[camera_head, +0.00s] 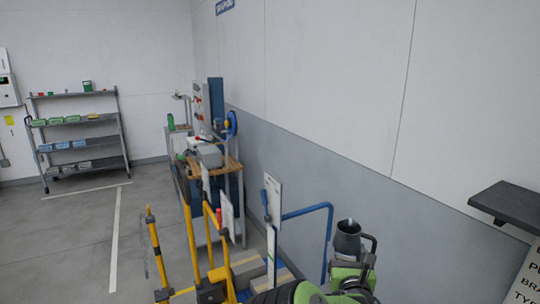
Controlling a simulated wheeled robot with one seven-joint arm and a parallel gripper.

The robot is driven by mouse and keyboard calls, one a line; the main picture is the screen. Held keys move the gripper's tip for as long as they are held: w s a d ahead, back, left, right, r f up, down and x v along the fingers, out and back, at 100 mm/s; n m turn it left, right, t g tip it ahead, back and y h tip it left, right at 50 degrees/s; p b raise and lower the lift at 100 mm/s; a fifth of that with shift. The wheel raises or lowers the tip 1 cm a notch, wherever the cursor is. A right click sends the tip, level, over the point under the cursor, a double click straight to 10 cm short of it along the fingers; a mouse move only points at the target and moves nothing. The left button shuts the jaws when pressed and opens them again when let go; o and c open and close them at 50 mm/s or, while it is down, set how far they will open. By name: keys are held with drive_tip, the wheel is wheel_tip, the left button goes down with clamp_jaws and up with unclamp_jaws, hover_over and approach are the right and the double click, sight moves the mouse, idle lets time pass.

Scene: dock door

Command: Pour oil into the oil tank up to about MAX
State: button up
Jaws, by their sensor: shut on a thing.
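A dark grey jug (348,238) with a round open mouth and a handle on its right side is at the lower right of the view. It looks about upright. My gripper (362,268), green and black, is shut on the jug near its handle. My gripper hides part of the jug's lower body, and no oil can be made out inside it. I cannot make out an oil tank or a MAX mark in this view.
A workbench (232,163) with a grey machine (209,155) stands against the right wall. Yellow rails (187,230) and a blue rail (328,225) stand between me and it. A dark wall shelf (510,204) juts out at right. Open floor (80,250) lies left; a shelving rack (82,142) stands behind.

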drive_tip(key=s+a+f+n+y, duration=0.1)
drive_tip(key=s+a+f+y, duration=0.1)
drive_tip(key=s+a+f, duration=0.2)
wheel_tip(320, 180, down, 3)
drive_tip(key=shift+f+b, duration=0.1)
drive_tip(key=shift+b, duration=0.3)
drive_tip(key=shift+s, duration=0.1)
